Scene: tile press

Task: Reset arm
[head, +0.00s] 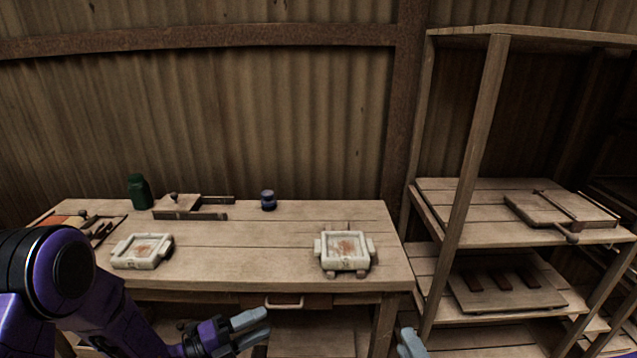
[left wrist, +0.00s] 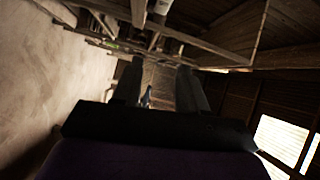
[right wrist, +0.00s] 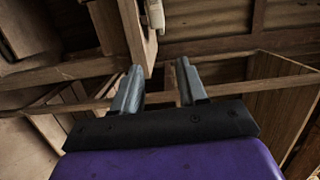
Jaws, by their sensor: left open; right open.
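My left gripper (head: 250,328) is open and empty, low in front of the table's front edge in the head view. Its two fingers (left wrist: 158,88) stand apart in the left wrist view with nothing between them. My right gripper shows only as a fingertip (head: 410,343) at the bottom edge of the head view. In the right wrist view its fingers (right wrist: 158,88) are apart and empty. Two pale tile molds sit on the wooden table (head: 250,225), a left one (head: 142,251) and a right one (head: 345,251). Both hold a reddish-marked surface.
Flat tools (head: 98,228) lie at the left end. A wooden shelf rack (head: 466,190) with boards stands at right. The table's middle is clear.

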